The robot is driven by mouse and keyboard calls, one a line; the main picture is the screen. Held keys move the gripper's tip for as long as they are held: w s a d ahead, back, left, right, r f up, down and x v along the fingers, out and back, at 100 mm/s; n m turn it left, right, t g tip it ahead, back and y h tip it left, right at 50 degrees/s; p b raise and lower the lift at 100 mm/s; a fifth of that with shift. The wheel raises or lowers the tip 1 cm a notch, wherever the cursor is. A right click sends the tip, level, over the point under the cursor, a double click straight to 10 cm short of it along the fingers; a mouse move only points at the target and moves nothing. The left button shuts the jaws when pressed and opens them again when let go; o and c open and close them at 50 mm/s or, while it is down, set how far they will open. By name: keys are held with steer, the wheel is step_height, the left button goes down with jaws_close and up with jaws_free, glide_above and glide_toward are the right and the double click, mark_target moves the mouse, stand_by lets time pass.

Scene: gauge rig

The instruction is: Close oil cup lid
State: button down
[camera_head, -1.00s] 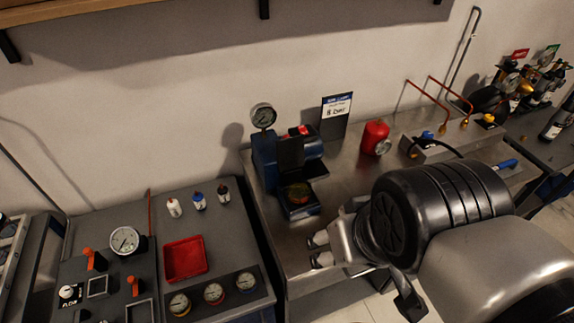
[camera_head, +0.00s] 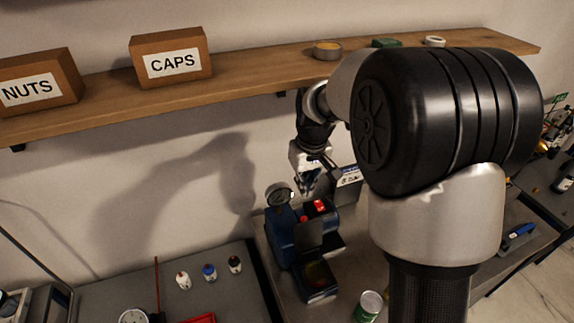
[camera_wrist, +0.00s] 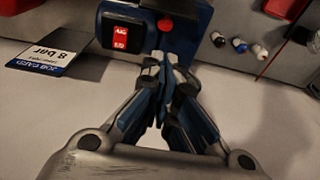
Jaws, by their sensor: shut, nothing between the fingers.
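The blue gauge unit (camera_head: 283,238) stands on the metal bench, with a round dial on top. A dark block with a red and white label (camera_head: 320,206) and a small red knob (camera_head: 304,217) are at its top. Both also show in the wrist view, as the label (camera_wrist: 121,38) and the knob (camera_wrist: 165,25). My gripper (camera_head: 308,190) is shut and empty, just above the unit's top. Its fingertips (camera_wrist: 164,62) meet near the knob in the wrist view.
A job card (camera_head: 348,178) stands behind the unit. A wooden shelf (camera_head: 240,75) with NUTS and CAPS boxes runs above. Several small bottles (camera_head: 209,272) stand left of the unit. A green can (camera_head: 368,304) is at its front right.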

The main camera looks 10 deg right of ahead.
mark_target(306, 232)
steer(key=f, duration=0.3)
steer(key=w+f+b, duration=0.1)
steer(key=f, duration=0.2)
steer(key=f+b, duration=0.1)
steer(key=f, duration=0.3)
steer(key=shift+w+a+f, duration=0.1)
steer(key=shift+w+a, duration=0.05)
steer(key=shift+w, duration=0.2)
